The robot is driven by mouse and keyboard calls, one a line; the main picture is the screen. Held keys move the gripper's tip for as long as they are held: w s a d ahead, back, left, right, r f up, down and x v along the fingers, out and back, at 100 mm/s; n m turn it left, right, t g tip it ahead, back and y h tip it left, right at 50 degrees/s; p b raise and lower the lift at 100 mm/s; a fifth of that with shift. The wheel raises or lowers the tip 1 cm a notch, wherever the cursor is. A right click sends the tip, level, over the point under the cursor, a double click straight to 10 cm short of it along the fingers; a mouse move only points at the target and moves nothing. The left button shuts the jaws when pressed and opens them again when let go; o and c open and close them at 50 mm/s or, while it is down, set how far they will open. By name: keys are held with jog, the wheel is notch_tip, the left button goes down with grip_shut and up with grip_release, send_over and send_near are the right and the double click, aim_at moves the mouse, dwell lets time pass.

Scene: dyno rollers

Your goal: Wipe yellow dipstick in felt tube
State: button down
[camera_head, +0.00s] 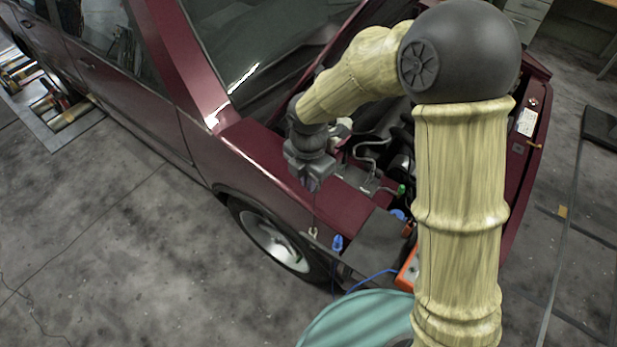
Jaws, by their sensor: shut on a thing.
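My gripper (312,182) hangs over the car's front fender, beside the open engine bay, pointing down. It is shut on the dipstick (315,208), which shows as a thin dark line running down below the fingers. Its handle is hidden in the fingers, so no yellow shows. A small pale piece (313,232), perhaps the felt tube, sits at the fender's edge by the lower end of the line. I cannot tell whether the dipstick is inside it or in front of it.
The dark red car (255,150) has its engine bay (375,165) open. A blue clip (337,243), an orange box (407,272) with a blue cable, and a teal round surface (355,322) lie nearer. The floor at left is mostly clear.

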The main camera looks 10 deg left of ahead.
jog(key=shift+f+b, duration=0.55)
jog(key=shift+f, duration=0.45)
jog(key=shift+f, duration=0.1)
notch_tip(320, 180, down, 6)
jog(key=b, duration=0.4)
jog(key=shift+f, duration=0.25)
jog(key=shift+r, duration=0.1)
dwell(0.5)
notch_tip(320, 180, up, 14)
jog(key=p, duration=0.8)
